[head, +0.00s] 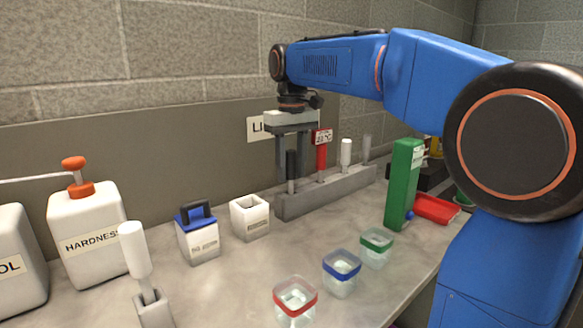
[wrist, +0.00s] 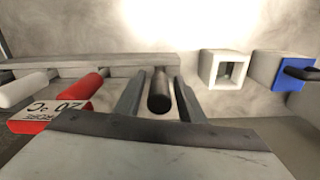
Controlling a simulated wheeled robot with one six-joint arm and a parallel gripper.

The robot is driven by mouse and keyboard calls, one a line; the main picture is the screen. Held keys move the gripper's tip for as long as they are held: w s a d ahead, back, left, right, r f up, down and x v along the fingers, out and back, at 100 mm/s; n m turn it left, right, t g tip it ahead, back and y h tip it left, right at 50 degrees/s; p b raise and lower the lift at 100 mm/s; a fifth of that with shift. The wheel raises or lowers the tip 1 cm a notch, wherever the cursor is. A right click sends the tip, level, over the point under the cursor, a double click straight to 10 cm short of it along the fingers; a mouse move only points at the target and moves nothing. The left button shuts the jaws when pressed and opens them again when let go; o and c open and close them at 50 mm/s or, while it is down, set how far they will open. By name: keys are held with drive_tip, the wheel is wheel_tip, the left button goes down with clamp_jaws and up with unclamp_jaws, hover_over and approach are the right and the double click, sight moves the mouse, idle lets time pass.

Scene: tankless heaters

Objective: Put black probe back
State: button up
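The black probe (head: 291,164) stands upright at the left end of the long grey rack (head: 335,193), its thin metal shaft going down to the rack's top. My gripper (head: 295,172) points down over it with one finger on each side of the black handle. In the wrist view, the black probe (wrist: 160,92) lies between the two grey fingers of my gripper (wrist: 158,85), with narrow gaps beside it, so the fingers look open around it. The shaft's lower end is hidden in the rack.
A red probe with a temperature display (head: 321,150), a white probe (head: 346,152) and a grey probe (head: 367,147) stand further along the rack. A white open box (head: 250,218) and a blue-lidded box (head: 198,238) stand left. Lidded cups (head: 341,272) stand in front.

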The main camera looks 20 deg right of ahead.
idle(0.3)
wheel_tip(320, 180, up, 12)
drive_tip(key=shift+f, duration=0.1)
drive_tip(key=shift+r, duration=0.25)
idle(0.6)
